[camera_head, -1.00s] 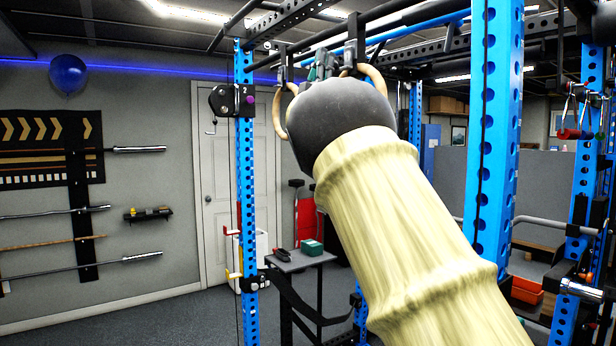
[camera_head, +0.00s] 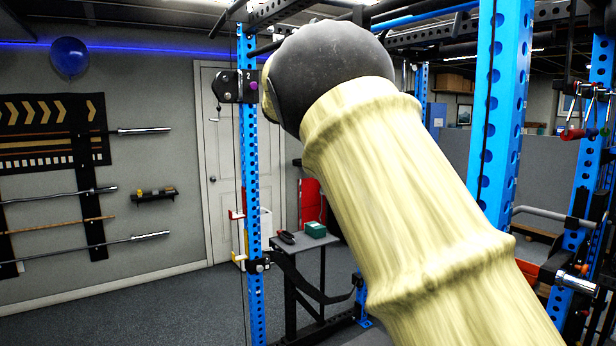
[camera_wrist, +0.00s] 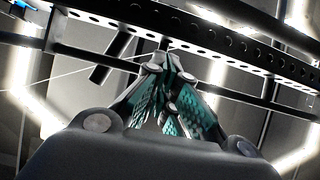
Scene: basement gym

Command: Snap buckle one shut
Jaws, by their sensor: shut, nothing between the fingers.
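I cannot make out buckle one in either view. A black strap (camera_head: 312,291) hangs in a sag low on the rack, but no buckle shows clearly on it. My gripper (camera_wrist: 168,98) shows in the wrist view with its teal-padded fingers together and nothing held between them. It points up at the dark beams of the rack and ceiling, apart from anything I can see. In the head view my own arm covers the gripper.
Blue perforated rack posts stand at the left (camera_head: 250,180) and right (camera_head: 497,100). A perforated beam (camera_wrist: 215,35) crosses above the gripper. Open floor (camera_head: 170,310) lies at lower left.

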